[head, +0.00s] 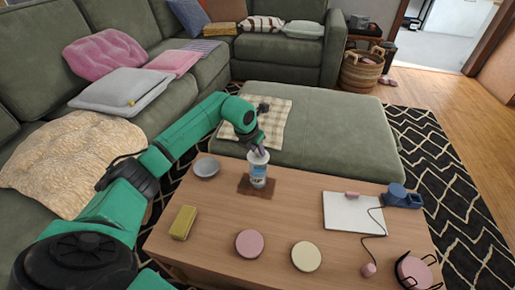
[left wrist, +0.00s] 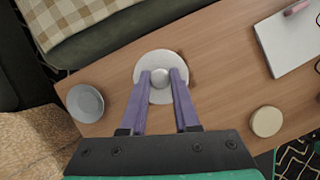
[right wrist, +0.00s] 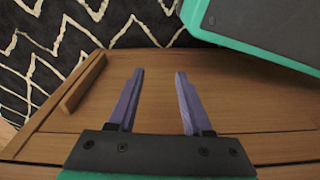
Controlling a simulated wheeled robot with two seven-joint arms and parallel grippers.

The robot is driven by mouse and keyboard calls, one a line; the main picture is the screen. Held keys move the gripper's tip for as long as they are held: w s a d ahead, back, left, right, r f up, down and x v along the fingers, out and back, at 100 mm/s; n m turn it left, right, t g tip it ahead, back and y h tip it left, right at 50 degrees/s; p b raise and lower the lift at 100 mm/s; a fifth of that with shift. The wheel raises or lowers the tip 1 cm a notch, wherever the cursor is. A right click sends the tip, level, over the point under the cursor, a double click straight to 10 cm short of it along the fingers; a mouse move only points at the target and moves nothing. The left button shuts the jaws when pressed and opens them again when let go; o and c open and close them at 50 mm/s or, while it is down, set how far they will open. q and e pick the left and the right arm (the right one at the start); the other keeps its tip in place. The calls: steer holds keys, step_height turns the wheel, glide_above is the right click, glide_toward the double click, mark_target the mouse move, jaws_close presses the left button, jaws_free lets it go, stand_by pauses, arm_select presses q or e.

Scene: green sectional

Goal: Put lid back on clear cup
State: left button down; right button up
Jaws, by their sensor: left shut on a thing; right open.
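The clear cup (head: 258,176), with a blue and white label, stands upright on a brown mat (head: 244,187) on the wooden table. My left gripper (head: 257,149) is over the cup. In the left wrist view my left gripper (left wrist: 162,76) is shut on the round knob of a pale, round lid (left wrist: 157,58). The lid is at the cup's top in the head view; I cannot tell whether it touches the rim. The lid hides the cup in the left wrist view. My right gripper (right wrist: 157,75) is open and empty, with table wood below it.
A grey dish (head: 207,167) and a yellow block (head: 183,222) are left of the cup. A pink disc (head: 249,243), a cream disc (head: 306,256) and a white board (head: 352,213) are nearer or to the right. The green ottoman (head: 330,140) stands behind the table.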

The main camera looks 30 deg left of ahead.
mark_target(256, 154)
arm_select(q)
step_height(256, 154, down, 3)
steer(key=shift+f+b, duration=0.1)
steer(key=shift+b, duration=0.85)
steer(key=shift+f, duration=0.15)
arm_select(e)
step_height(256, 154, up, 6)
steer(key=w+a, duration=0.1)
steer(key=w, duration=0.1)
steer(key=shift+a+f, duration=0.2)
steer(key=shift+r, duration=0.2)
arm_select(q)
steer(key=shift+f, duration=0.1)
stand_by(0.6)
steer(key=shift+c, duration=0.4)
jaws_free()
